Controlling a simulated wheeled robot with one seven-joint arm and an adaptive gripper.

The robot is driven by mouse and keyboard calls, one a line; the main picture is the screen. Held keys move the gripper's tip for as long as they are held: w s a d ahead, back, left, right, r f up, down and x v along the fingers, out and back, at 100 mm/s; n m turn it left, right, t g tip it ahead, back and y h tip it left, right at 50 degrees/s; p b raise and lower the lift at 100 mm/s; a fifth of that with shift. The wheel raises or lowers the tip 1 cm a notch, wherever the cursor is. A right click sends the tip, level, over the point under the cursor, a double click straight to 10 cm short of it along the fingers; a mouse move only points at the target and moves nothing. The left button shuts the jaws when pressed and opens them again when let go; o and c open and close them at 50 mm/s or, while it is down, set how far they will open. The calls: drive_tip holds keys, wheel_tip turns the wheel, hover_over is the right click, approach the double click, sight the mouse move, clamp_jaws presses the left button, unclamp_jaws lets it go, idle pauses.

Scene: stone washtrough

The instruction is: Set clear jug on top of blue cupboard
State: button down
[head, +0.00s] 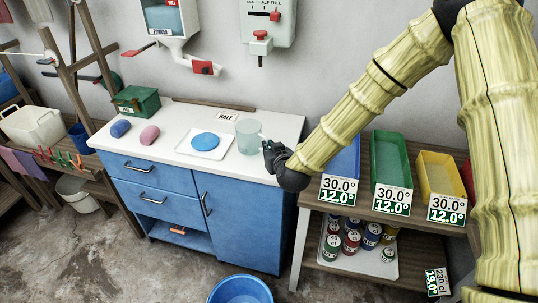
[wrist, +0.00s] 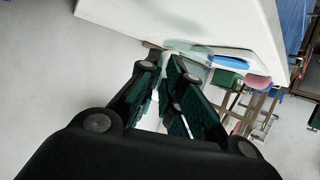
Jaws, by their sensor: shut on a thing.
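The clear jug (head: 248,136) is upright at the right part of the white top of the blue cupboard (head: 243,217). I cannot tell for sure whether its base touches the top. My gripper (head: 267,147) comes in from the right and is shut on the jug's right side, where the handle would be; the fingers hide that part. In the wrist view my gripper's dark fingers (wrist: 170,78) are close together, with the pale see-through jug (wrist: 188,48) just beyond them, partly hidden.
A shelf with coloured bins (head: 390,160) stands to the right. A blue basin (head: 240,291) is on the floor.

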drive_tip(key=shift+f+p, duration=0.35)
drive_tip(key=shift+f, duration=1.1)
drive_tip(key=c, duration=1.6)
unclamp_jaws()
drive_tip(key=shift+o, duration=0.2)
drive_tip(key=shift+r, duration=0.2)
drive_tip(key=b+v, duration=0.2)
drive_tip(key=v, duration=1)
